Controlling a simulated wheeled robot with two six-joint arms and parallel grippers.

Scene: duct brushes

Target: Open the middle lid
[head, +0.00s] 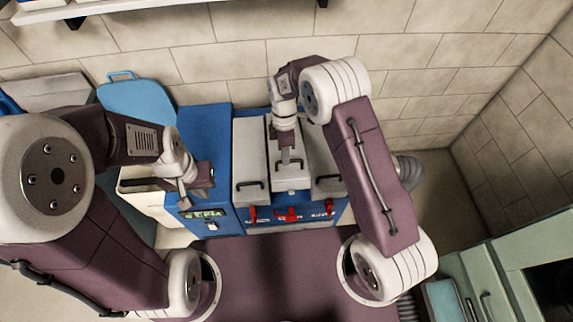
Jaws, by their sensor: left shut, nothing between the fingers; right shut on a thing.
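A blue unit (214,132) with grey lids side by side stands against the wall. The middle lid (291,181) lies between the left lid (250,150) and the right lid (325,165). Its dark handle sits higher in the picture than the handles of its neighbours, so the lid looks somewhat raised; how far is hard to tell. My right gripper (287,161) is shut on the middle lid's handle, and partly hides it and the lid's rear. My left gripper (186,200) is shut and empty, in front of the unit's left part.
Red latches (289,214) line the unit's front, beside a lit display (207,213). A cream bin (145,190) and a blue lid-like panel (137,100) are at the left. Green cabinets (510,255) stand at the right. A grey hose (408,172) is beside my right arm.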

